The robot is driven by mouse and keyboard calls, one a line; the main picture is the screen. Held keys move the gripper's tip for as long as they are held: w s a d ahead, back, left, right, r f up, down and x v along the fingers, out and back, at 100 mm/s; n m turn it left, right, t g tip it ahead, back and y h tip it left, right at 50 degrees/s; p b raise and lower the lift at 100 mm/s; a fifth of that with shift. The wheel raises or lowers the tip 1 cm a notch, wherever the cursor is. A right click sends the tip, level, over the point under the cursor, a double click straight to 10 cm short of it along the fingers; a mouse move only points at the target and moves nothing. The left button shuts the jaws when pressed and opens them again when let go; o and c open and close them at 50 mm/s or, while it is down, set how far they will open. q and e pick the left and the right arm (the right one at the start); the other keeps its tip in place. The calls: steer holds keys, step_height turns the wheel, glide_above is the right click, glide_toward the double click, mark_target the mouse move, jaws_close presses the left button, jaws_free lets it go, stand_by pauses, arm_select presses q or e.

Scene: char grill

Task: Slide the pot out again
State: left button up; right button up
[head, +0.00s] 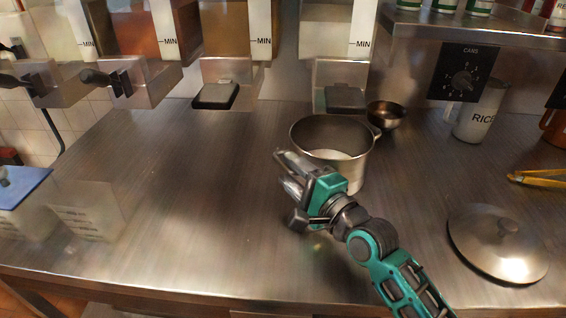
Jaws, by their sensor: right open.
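The steel pot (345,133) stands upright and without a lid on the metal counter, right of centre in the head view. Something pale lies inside it. My right gripper (283,170) is open at the pot's front left side, with its fingers pointing left and away. It hides part of the pot's lower front wall. I cannot tell whether it touches the pot. My left gripper is not in view.
Dispensers marked MIN hang along the back, one with a dark lever (345,97) behind the pot. A small bowl (386,115) is close behind right. A lid (499,243) lies front right; a RICE canister (481,110) stands beyond. The counter left (180,190) is clear.

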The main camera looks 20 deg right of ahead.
mark_target(282, 162)
steer(key=shift+x, duration=1.75)
jaws_close()
